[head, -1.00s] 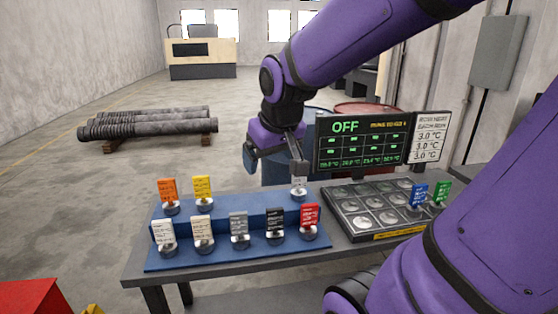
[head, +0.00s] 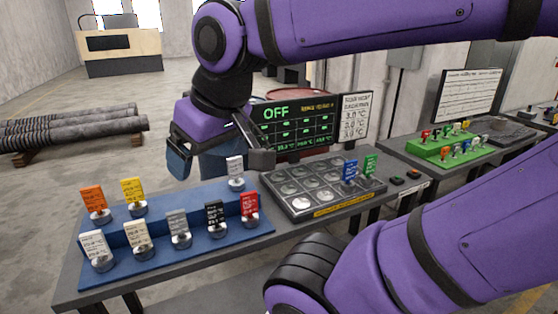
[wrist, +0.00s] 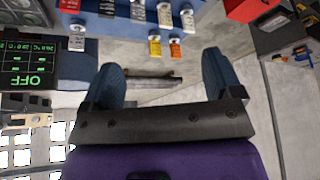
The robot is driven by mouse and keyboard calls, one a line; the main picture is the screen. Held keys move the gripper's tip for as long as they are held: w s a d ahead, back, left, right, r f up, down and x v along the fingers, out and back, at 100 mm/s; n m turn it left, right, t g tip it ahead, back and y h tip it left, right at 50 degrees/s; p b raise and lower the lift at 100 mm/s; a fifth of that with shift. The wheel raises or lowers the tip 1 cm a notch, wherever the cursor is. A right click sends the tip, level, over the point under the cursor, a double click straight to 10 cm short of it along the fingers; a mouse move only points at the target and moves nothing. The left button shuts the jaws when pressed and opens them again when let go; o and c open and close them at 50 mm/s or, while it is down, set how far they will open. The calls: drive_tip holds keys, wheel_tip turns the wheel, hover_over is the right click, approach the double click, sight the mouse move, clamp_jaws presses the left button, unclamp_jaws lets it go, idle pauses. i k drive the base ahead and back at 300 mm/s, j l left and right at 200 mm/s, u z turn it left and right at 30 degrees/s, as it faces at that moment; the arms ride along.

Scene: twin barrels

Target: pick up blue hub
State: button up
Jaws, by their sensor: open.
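The blue hub (head: 350,172) has a blue upright tag and stands near the back right of the dark grey tray (head: 300,212), beside a green-tagged hub (head: 369,166). It is not seen in the wrist view. My gripper (head: 221,160) is open and empty. It is above the back of the blue stepped stand (head: 160,262), left of the blue hub and apart from it. In the wrist view my two gripper fingers (wrist: 162,70) are spread with nothing between them.
The stand holds several tagged hubs, including a white-tagged one (head: 235,170) just below my gripper. A display screen (head: 300,128) reading OFF stands behind the tray. A second table at right carries a green board (head: 452,148) with small tagged pieces. Barrels (head: 285,76) stand behind.

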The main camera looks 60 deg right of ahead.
sight(350, 166)
drive_tip(key=l+z, duration=0.2)
drive_tip(key=z, duration=1.85)
drive_tip(key=i+l+z, duration=0.15)
drive_tip(key=i+l, duration=0.4)
drive_tip(key=i, duration=0.1)
